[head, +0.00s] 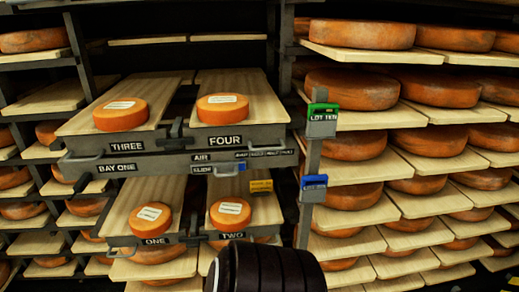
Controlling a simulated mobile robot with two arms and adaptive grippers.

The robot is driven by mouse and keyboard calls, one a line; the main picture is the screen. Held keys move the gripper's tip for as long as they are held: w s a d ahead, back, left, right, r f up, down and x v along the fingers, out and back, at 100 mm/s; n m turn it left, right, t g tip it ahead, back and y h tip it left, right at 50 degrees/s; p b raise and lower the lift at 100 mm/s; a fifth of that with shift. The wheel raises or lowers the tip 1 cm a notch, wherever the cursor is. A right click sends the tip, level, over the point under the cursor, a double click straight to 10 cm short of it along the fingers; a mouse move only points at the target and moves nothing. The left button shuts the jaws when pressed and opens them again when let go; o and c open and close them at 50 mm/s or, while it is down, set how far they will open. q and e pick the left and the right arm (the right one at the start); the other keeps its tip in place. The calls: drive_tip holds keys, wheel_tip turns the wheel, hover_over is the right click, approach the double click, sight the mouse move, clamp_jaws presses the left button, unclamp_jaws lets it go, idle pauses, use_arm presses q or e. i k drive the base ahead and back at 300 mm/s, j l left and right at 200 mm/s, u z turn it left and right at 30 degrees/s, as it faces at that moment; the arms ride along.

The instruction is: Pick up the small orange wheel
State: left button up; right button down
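Two small orange wheels with white labels sit on the upper pulled-out boards: one above the THREE sign (121,117) and one above the FOUR sign (222,113). Two more small orange wheels with white labels sit on the lower boards: one by the ONE sign (150,223) and one by the TWO sign (230,217). Each lies flat near the front end of its board. Neither of my grippers shows. A black ribbed part of my own arm comes up at the bottom centre, below the wheel by TWO.
Large orange wheels (362,34) fill the wooden shelves on the right. More wheels stand on the left shelves (45,98). A dark post (306,190) with a green LOT TEN tag (322,121) and a blue tag (314,182) stands right of the drawers. Metal handles (222,171) stick out in front.

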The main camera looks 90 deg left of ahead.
sight(228, 214)
drive_tip(key=u, duration=3)
drive_tip(key=z, duration=4.2)
drive_tip(key=u, duration=4.15)
